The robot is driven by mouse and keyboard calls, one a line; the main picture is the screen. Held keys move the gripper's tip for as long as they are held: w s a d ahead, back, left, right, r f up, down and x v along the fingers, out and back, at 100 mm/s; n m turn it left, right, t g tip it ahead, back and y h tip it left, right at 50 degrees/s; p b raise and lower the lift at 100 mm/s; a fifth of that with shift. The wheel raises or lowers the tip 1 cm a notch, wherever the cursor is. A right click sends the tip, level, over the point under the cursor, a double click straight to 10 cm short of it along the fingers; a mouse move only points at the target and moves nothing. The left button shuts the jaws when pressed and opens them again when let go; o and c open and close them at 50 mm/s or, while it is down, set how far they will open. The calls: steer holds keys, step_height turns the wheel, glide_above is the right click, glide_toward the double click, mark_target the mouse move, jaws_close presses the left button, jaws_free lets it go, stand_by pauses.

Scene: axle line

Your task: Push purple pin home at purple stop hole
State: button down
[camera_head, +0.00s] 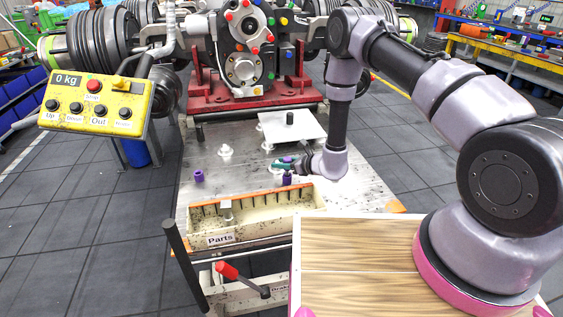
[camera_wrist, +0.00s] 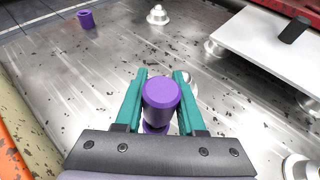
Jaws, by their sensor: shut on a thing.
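My gripper (camera_wrist: 160,90) has teal fingers, one on each side of a purple pin (camera_wrist: 162,92), and is shut on it. In the head view the gripper (camera_head: 284,164) is low over the metal table, with a purple piece (camera_head: 287,180) just below it. In the wrist view a purple part (camera_wrist: 155,128) shows under the pin's round top; I cannot tell whether it belongs to the pin or to the stop hole. The pin's lower end is hidden. A second purple cylinder with a dark top (camera_wrist: 86,18) stands apart; it also shows in the head view (camera_head: 198,175).
A parts bin (camera_head: 222,240) lies along the table's front edge. A white plate (camera_wrist: 262,45) with a black peg (camera_wrist: 294,29) is at the back right. White knobs, one of them (camera_wrist: 157,15) beyond the pin, stand on the table. Bare metal lies between them.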

steer(key=shift+f, duration=1.4)
steer(key=shift+f, duration=0.15)
steer(key=shift+c, duration=2.2)
jaws_free()
